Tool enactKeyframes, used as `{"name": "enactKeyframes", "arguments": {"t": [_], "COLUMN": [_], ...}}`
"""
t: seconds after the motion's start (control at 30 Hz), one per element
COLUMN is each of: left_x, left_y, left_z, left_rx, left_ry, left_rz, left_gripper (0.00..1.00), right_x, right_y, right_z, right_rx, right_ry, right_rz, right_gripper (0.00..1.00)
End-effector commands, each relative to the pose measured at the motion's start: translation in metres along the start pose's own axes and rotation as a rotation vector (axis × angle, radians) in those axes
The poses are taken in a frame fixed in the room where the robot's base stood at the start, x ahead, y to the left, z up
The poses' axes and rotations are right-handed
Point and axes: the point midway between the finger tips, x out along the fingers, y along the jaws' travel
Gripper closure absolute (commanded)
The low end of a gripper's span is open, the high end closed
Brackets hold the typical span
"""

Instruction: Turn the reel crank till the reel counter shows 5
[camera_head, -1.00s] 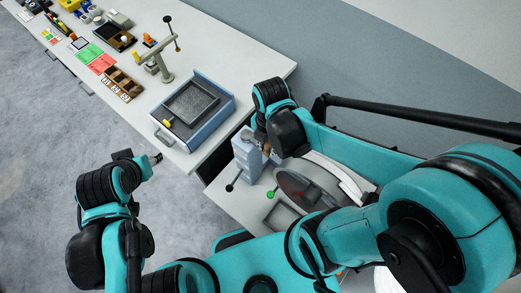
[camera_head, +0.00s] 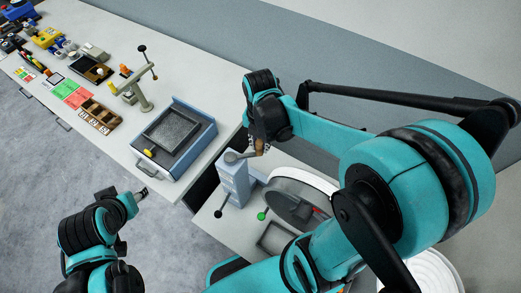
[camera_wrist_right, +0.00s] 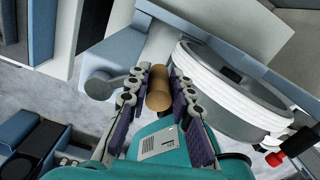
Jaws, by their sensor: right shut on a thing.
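My right gripper (camera_head: 257,146) is shut on the crank's wooden grip (camera_wrist_right: 158,90), which lies between its fingers in the right wrist view. The grey crank arm (camera_wrist_right: 104,86) joins a blue-grey housing (camera_head: 233,182). The reel (camera_head: 297,199), a dark disc with a white rim, stands just right of the housing; its white band (camera_wrist_right: 219,88) shows in the right wrist view. I cannot make out a counter reading in either view. My left gripper (camera_head: 142,193) is over the floor at lower left, away from the reel; its jaws are too small to judge.
A green-knobbed lever (camera_head: 262,215) and a black-knobbed lever (camera_head: 218,213) stand near the reel. A blue tray (camera_head: 209,130) sits on the bench to the left. A stand with a crossarm (camera_head: 134,91) and a brown sorting box (camera_head: 100,117) lie farther left.

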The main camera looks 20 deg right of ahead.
Motion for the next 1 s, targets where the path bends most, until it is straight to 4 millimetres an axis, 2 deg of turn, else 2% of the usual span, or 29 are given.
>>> {"name": "enactKeyframes", "arguments": {"t": [0.4,1.0], "left_x": [0.0033,0.0039], "left_y": [0.0000,0.0000], "left_z": [0.0024,0.0028], "left_rx": [0.000,0.000], "left_ry": [0.000,0.000], "left_rz": [0.000,0.000], "left_gripper": [0.54,0.54], "right_x": [0.0001,0.0003], "right_y": [0.0106,0.0126], "right_z": [0.0096,0.0102], "right_rx": [-0.109,-0.139], "right_ry": [0.001,0.004], "right_rz": [0.008,0.008], "right_gripper": [1.00,1.00]}}
